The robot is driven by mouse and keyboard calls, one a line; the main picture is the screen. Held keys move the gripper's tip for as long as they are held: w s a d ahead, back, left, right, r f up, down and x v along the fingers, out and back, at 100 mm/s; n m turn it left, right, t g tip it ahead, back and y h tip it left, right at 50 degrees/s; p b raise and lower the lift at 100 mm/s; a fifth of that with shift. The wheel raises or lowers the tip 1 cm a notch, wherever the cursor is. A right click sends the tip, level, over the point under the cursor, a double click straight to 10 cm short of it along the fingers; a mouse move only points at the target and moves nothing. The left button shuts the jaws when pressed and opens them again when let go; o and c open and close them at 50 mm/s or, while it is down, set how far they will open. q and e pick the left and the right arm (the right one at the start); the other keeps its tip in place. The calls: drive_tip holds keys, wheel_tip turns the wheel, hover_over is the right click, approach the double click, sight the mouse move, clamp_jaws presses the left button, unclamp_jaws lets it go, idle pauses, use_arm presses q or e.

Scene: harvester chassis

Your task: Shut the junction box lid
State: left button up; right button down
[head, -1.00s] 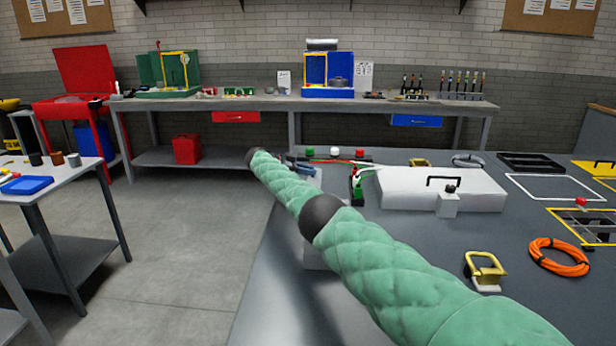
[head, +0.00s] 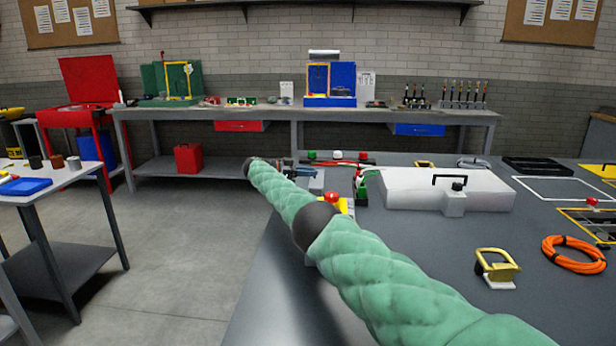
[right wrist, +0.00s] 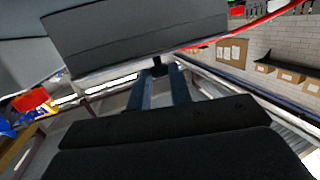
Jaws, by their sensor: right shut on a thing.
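My right gripper (head: 290,168) is at the far end of my green-sleeved arm, small and partly hidden in the head view. In the right wrist view its two blue-grey fingers (right wrist: 158,85) are shut on a small black piece (right wrist: 158,67). That piece meets the edge of a flat dark grey panel (right wrist: 130,40), which may be the junction box lid. In the head view a grey box-like part (head: 312,183) is just beside the gripper; my arm hides much of it, so the lid's angle cannot be told. My left gripper is not in view.
A red button on a yellow base (head: 333,199) stands just right of my forearm. A white case (head: 410,190) with a black handle, a yellow clamp-like part (head: 496,267) and an orange cable coil (head: 573,255) lie on the bench.

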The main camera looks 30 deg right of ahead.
drive_tip(key=shift+f, duration=0.2)
idle(0.3)
drive_tip(key=c, duration=1.3)
unclamp_jaws()
drive_tip(key=shift+r, duration=0.1)
drive_tip(key=shift+o, duration=0.2)
